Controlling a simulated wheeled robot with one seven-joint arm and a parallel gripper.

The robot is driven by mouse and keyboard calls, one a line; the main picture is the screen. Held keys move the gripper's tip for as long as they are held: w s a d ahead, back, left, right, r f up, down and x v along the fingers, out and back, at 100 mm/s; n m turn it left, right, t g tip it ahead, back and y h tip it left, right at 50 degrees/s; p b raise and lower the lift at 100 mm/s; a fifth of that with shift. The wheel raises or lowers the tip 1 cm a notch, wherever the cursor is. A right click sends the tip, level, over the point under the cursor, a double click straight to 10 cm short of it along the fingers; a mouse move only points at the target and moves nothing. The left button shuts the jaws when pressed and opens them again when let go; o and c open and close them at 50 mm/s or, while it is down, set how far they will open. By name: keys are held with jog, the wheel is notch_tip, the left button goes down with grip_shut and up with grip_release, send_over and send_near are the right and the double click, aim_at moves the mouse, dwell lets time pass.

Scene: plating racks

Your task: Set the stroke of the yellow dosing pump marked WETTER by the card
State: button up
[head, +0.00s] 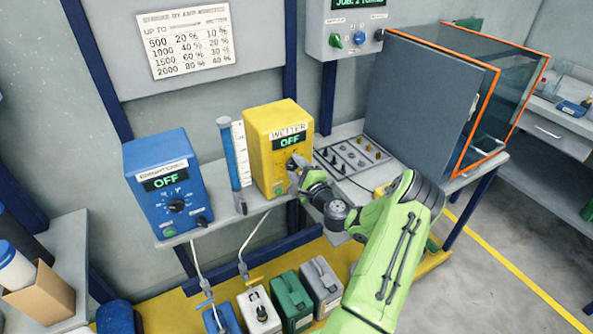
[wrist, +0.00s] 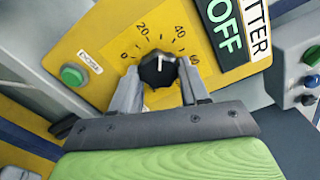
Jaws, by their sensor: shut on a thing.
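The yellow dosing pump (head: 270,125) marked WETTER stands on the shelf and its display (head: 293,141) reads OFF. My gripper (head: 294,170) is shut on the pump's black stroke knob. The wrist view shows the knob (wrist: 158,71) between the two fingers of my gripper (wrist: 158,84). The knob's white mark points up, between 20 and 40 on the dial. A green button (wrist: 72,75) sits left of the dial.
A blue pump (head: 165,178), also reading OFF, stands left, with a blue-and-white level tube (head: 231,150) between the pumps. A panel with a job display (head: 356,4) is partly cut off. A tray of small parts (head: 352,157) and an orange-framed enclosure (head: 487,95) stand right. Several canisters stand below.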

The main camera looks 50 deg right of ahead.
dwell(0.4)
jog(key=o, duration=1.1)
jog(key=shift+c, duration=0.2)
jog(key=v, duration=1.5)
jog(key=shift+s+b, duration=0.4)
jog(key=shift+b, duration=0.05)
jog(key=shift+a, duration=0.1)
